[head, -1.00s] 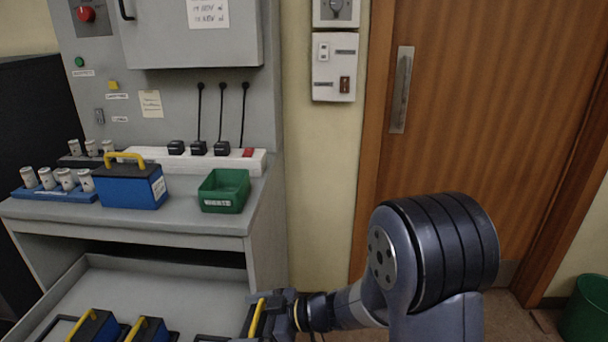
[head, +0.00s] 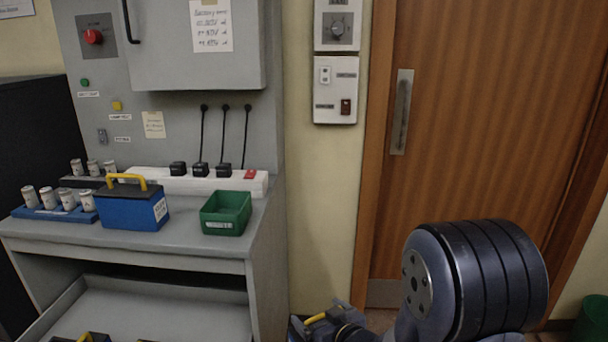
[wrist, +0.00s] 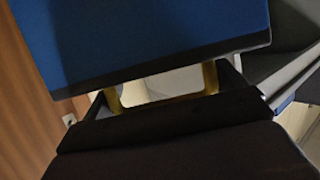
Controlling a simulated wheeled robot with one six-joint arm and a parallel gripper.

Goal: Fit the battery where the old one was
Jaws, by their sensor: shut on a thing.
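My gripper (head: 318,322) is shut on the yellow handle (head: 316,318) of a battery, low in the head view, right of the console. In the wrist view the held battery (wrist: 150,35) has a blue body with a dark edge band, and its yellow handle runs into my gripper (wrist: 165,105). Most of the held battery is cut off or hidden in the head view. Another blue battery (head: 135,210) with a black top, yellow handle and white label stands on the console top. Part of a further battery (head: 85,338) shows in the open drawer.
The open drawer (head: 160,305) juts out below the console top. A green bin (head: 226,212), a white power strip (head: 190,183) and a blue rack (head: 55,213) of cylinders stand on the console. A wooden door (head: 480,120) is at right, with a green waste bin (head: 585,315).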

